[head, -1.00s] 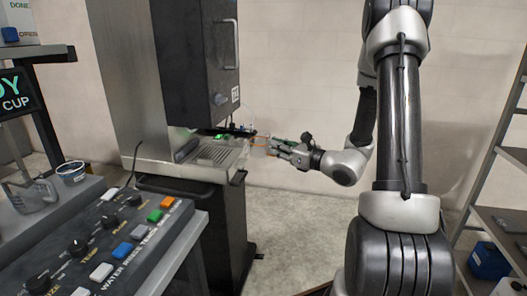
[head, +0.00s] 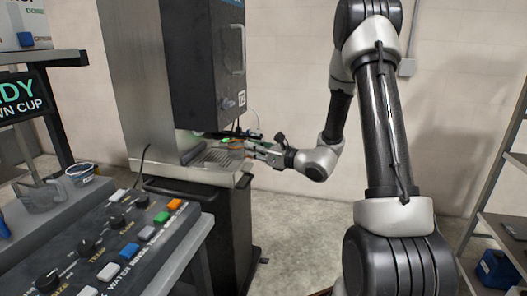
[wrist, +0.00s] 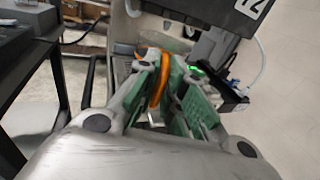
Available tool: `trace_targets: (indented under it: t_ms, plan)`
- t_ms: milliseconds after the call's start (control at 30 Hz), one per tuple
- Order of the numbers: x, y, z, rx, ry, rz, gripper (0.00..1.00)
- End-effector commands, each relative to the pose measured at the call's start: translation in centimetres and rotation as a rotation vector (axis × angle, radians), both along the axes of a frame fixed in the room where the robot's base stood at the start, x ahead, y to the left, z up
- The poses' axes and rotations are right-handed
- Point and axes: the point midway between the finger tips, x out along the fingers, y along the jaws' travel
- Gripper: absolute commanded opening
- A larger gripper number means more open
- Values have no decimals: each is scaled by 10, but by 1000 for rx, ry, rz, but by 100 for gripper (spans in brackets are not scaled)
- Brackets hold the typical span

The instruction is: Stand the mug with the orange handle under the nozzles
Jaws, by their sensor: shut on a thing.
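The mug's orange handle (wrist: 158,84) shows between the green finger pads in the wrist view. My gripper (wrist: 168,76) is shut on it. The mug's body is mostly hidden behind the fingers. In the head view my gripper (head: 252,148) reaches from the right into the opening of the dispenser (head: 205,70), at the right part of its slotted drip tray (head: 215,157). A little orange shows there near the fingertips. The nozzles are too small and dark to make out clearly. I cannot tell whether the mug touches the tray.
A black arm (wrist: 232,96) with a green light stands close right of my fingers. A button panel (head: 120,240) fills the lower left. A clear jug (head: 42,194) and a small tub (head: 80,174) stand behind it. A shelf rack (head: 500,225) stands at the right.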

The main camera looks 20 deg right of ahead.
Motion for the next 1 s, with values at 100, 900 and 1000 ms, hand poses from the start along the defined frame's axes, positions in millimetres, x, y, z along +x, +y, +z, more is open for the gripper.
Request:
trace_targets:
  t_ms: [100, 900, 1000]
  plan:
    - [12, 12, -1, 0, 0, 3, 0]
    - [60, 55, -23, 0, 0, 0, 0]
    - [60, 55, -24, 1, -1, 0, 0]
